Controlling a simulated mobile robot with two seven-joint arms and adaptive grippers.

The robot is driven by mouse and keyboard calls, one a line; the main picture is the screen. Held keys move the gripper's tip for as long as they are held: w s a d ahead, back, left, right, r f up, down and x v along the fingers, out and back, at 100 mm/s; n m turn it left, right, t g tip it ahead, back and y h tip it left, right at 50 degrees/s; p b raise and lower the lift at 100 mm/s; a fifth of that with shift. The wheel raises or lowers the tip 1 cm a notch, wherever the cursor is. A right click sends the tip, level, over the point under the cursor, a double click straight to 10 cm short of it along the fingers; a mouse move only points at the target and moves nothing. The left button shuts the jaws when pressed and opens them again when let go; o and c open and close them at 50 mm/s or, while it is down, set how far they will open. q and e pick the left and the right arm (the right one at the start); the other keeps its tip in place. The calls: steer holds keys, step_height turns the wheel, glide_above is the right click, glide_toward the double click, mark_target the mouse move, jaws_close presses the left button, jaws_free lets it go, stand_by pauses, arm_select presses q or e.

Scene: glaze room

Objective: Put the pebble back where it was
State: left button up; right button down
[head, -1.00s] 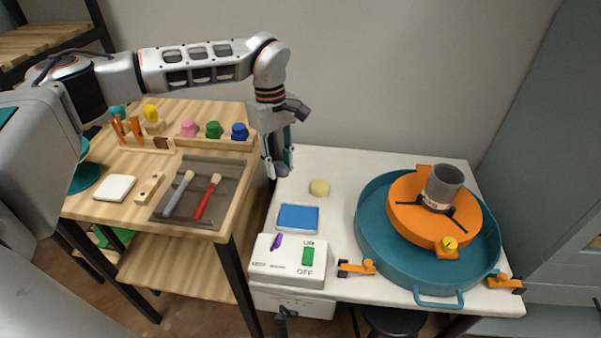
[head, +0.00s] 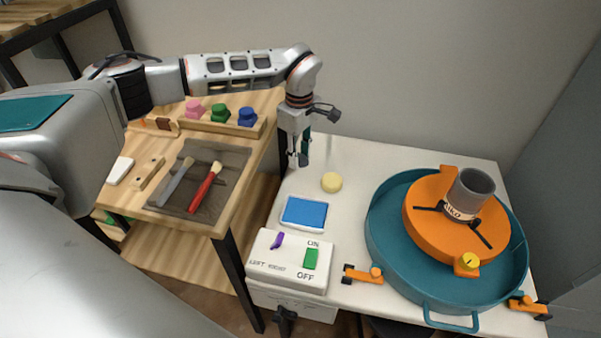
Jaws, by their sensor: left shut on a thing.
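My left gripper (head: 298,160) points down over the back left part of the white table (head: 350,155), left of and behind the round pale yellow sponge (head: 331,182). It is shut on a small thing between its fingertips. This is likely the pebble, but it is too small and dark to make out. I see no pebble lying elsewhere. Whether the fingertips are above the table or touching it, I cannot tell. My right gripper is not in view.
A blue pad (head: 304,212) and a switch box (head: 291,260) lie in front of the sponge. A teal basin (head: 385,270) holds an orange wheel with a grey cup (head: 469,194). The wooden table (head: 262,135) at left bears brushes on a dark tray (head: 230,158) and coloured knobs.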

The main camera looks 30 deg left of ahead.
mark_target(300, 156)
arm_select(q)
steer(key=shift+f, duration=1.55)
step_height(300, 156, down, 4)
steer(key=shift+r+b, duration=0.15)
steer(key=shift+b, duration=0.3)
steer(key=shift+r, duration=0.1)
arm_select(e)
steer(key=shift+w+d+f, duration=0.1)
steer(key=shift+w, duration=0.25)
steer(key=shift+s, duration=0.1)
arm_select(q)
steer(key=o, duration=1)
